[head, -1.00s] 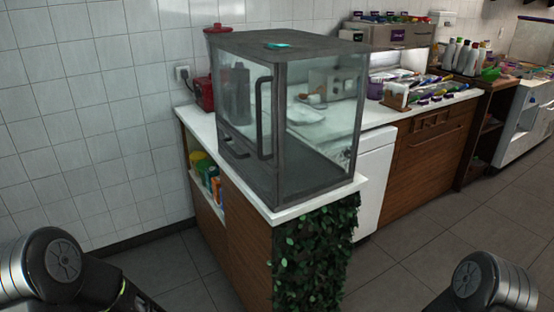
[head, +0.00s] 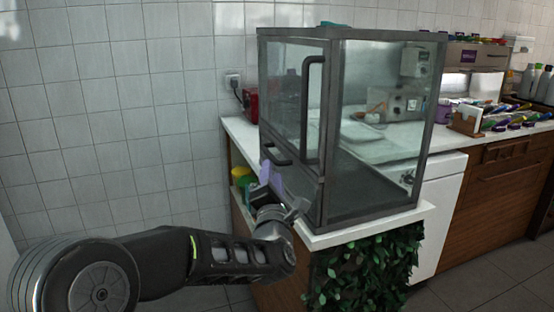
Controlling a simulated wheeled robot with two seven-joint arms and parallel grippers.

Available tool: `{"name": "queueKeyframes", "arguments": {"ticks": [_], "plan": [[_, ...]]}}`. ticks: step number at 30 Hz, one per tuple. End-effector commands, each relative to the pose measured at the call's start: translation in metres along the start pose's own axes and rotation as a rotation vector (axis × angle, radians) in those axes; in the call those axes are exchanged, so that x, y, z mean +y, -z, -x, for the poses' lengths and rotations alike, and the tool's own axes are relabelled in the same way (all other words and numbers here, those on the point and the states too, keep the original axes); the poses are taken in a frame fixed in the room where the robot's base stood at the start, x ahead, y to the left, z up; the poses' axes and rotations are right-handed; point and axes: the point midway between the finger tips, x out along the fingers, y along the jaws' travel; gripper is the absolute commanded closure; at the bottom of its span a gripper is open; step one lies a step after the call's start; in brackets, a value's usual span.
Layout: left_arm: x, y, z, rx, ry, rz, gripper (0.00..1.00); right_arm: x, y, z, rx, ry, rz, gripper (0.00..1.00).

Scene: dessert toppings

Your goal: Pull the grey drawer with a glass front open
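A dark grey-framed glass case (head: 325,212) stands on the white counter corner. Its left-facing front has a door with a tall vertical handle (head: 306,112). Low on that front is a short dark bar handle (head: 276,153), which appears to belong to the grey drawer; the drawer looks shut. My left gripper (head: 272,186) is in front of the lower part of this front, just below the short handle in the picture. A pale purple part shows at its tip. It hides part of the drawer front; its finger gap and any contact are unclear. My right gripper is out of view.
The white counter (head: 405,217) runs to the right, with leafy greenery (head: 366,270) under its near corner. A red appliance (head: 251,105) stands behind the case by the wall socket (head: 233,79). Bottles and toppings are at the far right. Floor at left is partly open.

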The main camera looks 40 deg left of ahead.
Motion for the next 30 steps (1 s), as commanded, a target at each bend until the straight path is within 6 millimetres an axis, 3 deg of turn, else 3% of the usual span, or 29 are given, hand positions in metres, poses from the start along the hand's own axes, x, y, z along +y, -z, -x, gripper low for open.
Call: {"name": "queueKeyframes", "arguments": {"ticks": [16, 27, 30], "plan": [[-0.001, 0.0, -0.069, 0.001, 0.002, -0.001, 0.66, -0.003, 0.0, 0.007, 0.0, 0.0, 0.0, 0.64], [-0.001, 0.0, -0.076, 0.0, 0.002, -0.002, 0.66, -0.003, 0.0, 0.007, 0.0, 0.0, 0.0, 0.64], [-0.001, 0.0, -0.076, 0.0, 0.002, -0.002, 0.73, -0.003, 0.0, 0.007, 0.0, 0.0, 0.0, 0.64]]}}
